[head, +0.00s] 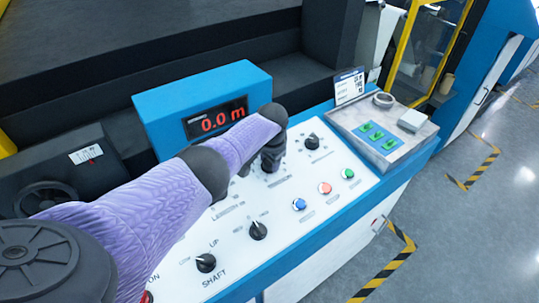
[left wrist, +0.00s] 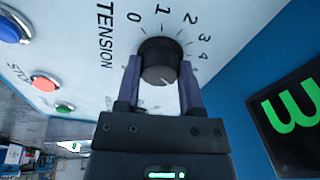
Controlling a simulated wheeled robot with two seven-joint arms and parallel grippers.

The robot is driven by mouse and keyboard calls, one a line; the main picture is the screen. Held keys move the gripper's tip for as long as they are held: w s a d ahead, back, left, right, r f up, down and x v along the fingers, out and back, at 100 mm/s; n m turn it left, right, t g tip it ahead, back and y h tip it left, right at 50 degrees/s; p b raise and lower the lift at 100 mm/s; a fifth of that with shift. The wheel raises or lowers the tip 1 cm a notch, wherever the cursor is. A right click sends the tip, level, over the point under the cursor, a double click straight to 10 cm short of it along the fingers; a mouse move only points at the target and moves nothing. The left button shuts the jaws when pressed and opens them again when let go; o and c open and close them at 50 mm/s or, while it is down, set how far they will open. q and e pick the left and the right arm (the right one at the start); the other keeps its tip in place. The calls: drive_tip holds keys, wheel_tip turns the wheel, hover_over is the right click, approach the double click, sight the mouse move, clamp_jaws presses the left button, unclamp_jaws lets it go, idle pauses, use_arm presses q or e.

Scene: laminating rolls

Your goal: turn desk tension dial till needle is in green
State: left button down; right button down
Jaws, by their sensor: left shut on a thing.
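The tension dial (left wrist: 160,62) is a round black knob on the white panel, beside the word TENSION and a printed scale starting at 0. In the left wrist view the two fingers of my left gripper (left wrist: 157,85) are closed on opposite sides of it. A small light mark shows on the knob, but I cannot tell which number it points to. In the head view my left gripper (head: 270,160) is down at the desk panel and its arm hides part of the panel. I see no needle or green zone. My right gripper is not in view.
The desk (head: 330,215) also bears blue, red and green buttons, a black knob (head: 311,141) and two lower selector knobs (head: 258,230). A display (head: 216,119) reads 0.0 m in red. A grey tray with green switches (head: 372,134) is at the right.

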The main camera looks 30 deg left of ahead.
use_arm(q)
drive_tip(key=n, duration=0.2)
drive_tip(key=shift+n+p, duration=0.3)
drive_tip(key=shift+p, duration=0.05)
drive_tip(key=shift+n, duration=1.4)
drive_tip(key=shift+y, duration=0.3)
drive_tip(key=shift+c, duration=1.1)
unclamp_jaws()
